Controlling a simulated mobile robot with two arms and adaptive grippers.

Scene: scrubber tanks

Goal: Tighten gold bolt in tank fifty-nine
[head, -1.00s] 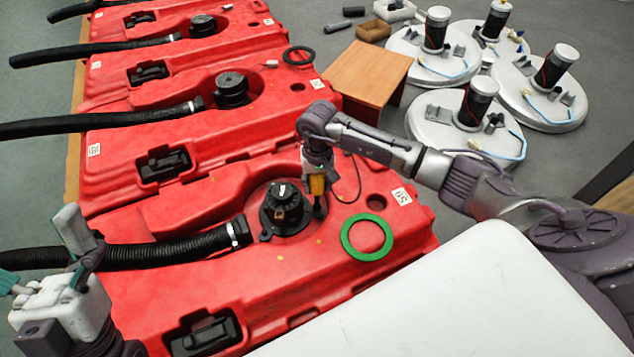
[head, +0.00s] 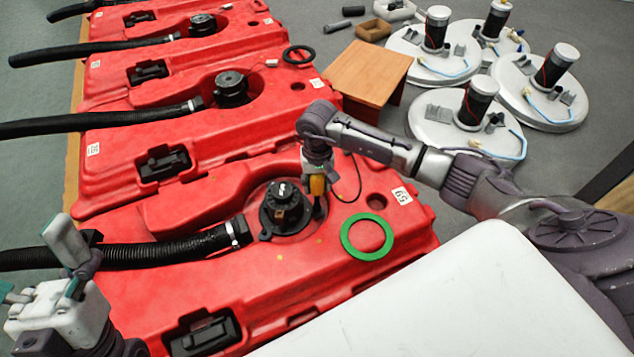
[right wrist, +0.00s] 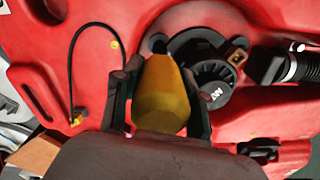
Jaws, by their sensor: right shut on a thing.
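The red tank labelled 59 (head: 290,262) is nearest in the head view. A black round pump cap (head: 284,205) sits in its recess and also shows in the right wrist view (right wrist: 208,84). My right gripper (head: 317,188) is shut on an orange-yellow tool handle (right wrist: 160,98). The tool points down beside the cap, at the edge of its black flange. The tool's tip and any gold bolt under it are hidden in the wrist view. My left gripper (head: 32,262) is at the lower left, empty, its fingers apart.
A green ring (head: 367,254) lies on the tank to the right of the cap. A black hose (head: 160,252) runs left from the cap. More red tanks stand behind. A wooden stool (head: 362,78) and several white round lids with pumps are on the floor at the right.

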